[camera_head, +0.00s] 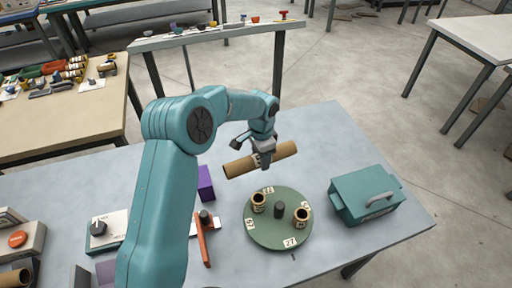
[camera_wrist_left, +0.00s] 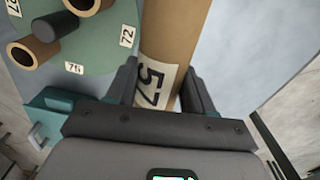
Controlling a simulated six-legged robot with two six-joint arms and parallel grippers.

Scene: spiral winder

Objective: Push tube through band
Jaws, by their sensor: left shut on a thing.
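My left gripper (camera_head: 264,158) is shut on a brown cardboard tube (camera_head: 284,151), gripped near its middle and held above the table, lying nearly level. In the left wrist view the tube (camera_wrist_left: 176,35) passes between the fingers (camera_wrist_left: 161,80) and bears a white label reading 57. Below it is a round green disc (camera_head: 262,238) with number labels on its rim. A dark central knob (camera_head: 280,210) and two short upright brown tubes (camera_head: 258,203) (camera_head: 301,217) stand on the disc. I cannot make out a separate band. My right gripper is out of view.
A teal box with a handle (camera_head: 366,194) stands right of the disc. Left of the disc are an orange-handled tool (camera_head: 204,240), a purple block (camera_head: 206,184) and a dial box (camera_head: 107,231). The table is clear behind the disc.

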